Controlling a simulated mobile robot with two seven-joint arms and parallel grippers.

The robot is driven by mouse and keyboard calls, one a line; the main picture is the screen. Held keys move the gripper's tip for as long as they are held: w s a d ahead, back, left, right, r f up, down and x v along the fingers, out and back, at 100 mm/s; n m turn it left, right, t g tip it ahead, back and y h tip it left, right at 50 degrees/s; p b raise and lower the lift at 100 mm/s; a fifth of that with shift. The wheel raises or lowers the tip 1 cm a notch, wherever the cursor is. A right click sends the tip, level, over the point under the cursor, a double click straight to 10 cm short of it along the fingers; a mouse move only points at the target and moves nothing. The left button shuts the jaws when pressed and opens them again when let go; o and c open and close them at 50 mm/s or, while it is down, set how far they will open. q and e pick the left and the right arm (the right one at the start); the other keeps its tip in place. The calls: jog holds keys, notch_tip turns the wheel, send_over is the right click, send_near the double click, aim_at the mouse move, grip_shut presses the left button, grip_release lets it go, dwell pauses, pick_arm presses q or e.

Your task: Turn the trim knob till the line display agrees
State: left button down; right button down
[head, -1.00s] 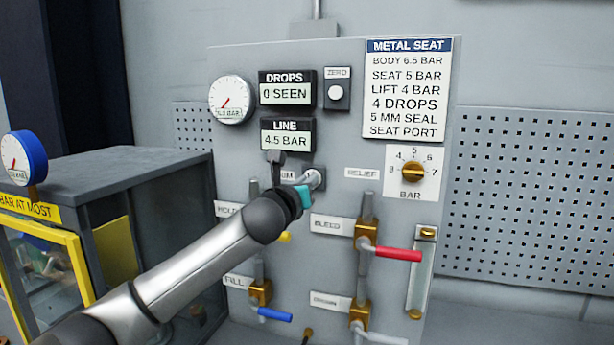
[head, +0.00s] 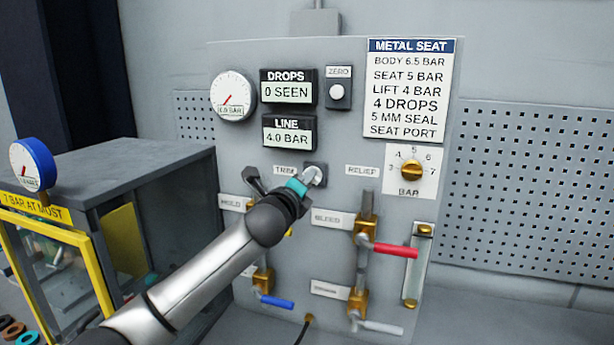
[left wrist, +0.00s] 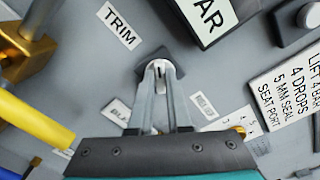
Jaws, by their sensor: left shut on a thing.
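The trim knob (head: 315,174) sits on the grey panel right of its TRIM label (head: 285,170). In the left wrist view the knob's dark base (left wrist: 160,66) shows behind the fingertips. My left gripper (head: 308,181) is shut on the knob, its fingers (left wrist: 159,90) reaching straight to it. The line display (head: 288,135) above reads 4.0 BAR. The metal seat card (head: 410,90) lists body 6.5 bar, seat 5 bar and lift 4 bar. My right gripper is not in view.
The drops display (head: 287,92) reads 0 SEEN. A relief knob (head: 411,170) is to the right. Below are a red bleed handle (head: 396,250) and a blue handle (head: 276,301). A yellow-framed cabinet (head: 75,262) stands at left.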

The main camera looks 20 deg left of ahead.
pick_arm(q)
jog(key=shift+n, duration=0.4)
jog(key=c, duration=0.9)
grip_release()
jog(key=shift+o, duration=0.2)
jog(key=s+b, duration=0.2)
jog(key=s, duration=1.3)
jog(key=shift+s+a, duration=0.15)
jog(key=shift+a, duration=0.15)
